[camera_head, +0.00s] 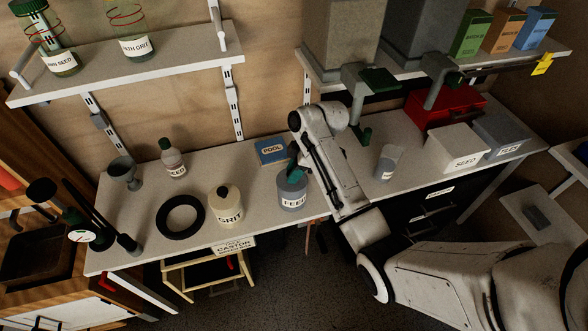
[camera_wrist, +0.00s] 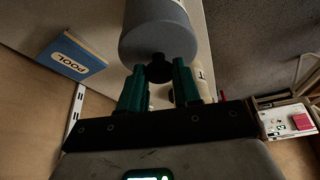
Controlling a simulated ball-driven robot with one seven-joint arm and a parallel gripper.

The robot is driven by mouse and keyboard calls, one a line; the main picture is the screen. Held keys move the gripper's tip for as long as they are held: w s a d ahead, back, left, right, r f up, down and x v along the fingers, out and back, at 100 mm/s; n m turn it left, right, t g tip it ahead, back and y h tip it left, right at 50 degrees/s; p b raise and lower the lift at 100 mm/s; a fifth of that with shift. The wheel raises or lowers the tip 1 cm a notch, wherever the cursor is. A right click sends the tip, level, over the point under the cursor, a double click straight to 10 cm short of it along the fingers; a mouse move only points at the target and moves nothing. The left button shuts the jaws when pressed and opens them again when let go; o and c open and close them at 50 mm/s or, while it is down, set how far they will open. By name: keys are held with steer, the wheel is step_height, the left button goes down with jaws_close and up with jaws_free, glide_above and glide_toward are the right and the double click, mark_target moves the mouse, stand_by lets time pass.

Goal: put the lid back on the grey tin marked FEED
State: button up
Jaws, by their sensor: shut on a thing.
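The grey tin marked FEED (camera_head: 293,198) stands upright near the front edge of the bench, left of my arm. My gripper (camera_head: 293,174) is right above it, pointing down, with green fingers. In the wrist view, my gripper (camera_wrist: 158,66) is shut on the dark knob (camera_wrist: 158,73) of the lid. The lid (camera_wrist: 146,50) is at the top of the tin's grey body (camera_wrist: 152,15), in line with it. I see no clear gap between lid and tin, but cannot tell whether it is fully seated.
The cream GRIT tin (camera_head: 226,206) stands left of the FEED tin, beside a black ring (camera_head: 180,217). A blue POOL box (camera_head: 271,151) is just behind. A grey jar (camera_head: 388,162) and SEED box (camera_head: 458,150) stand to the right. A shelf (camera_head: 130,65) hangs above left.

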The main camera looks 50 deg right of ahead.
steer(key=o, duration=1.6)
steer(key=shift+r, duration=0.15)
steer(key=shift+r+p, duration=2.25)
steer(key=shift+p, duration=0.05)
steer(key=shift+r, duration=1.15)
steer(key=shift+c, duration=0.4)
jaws_close()
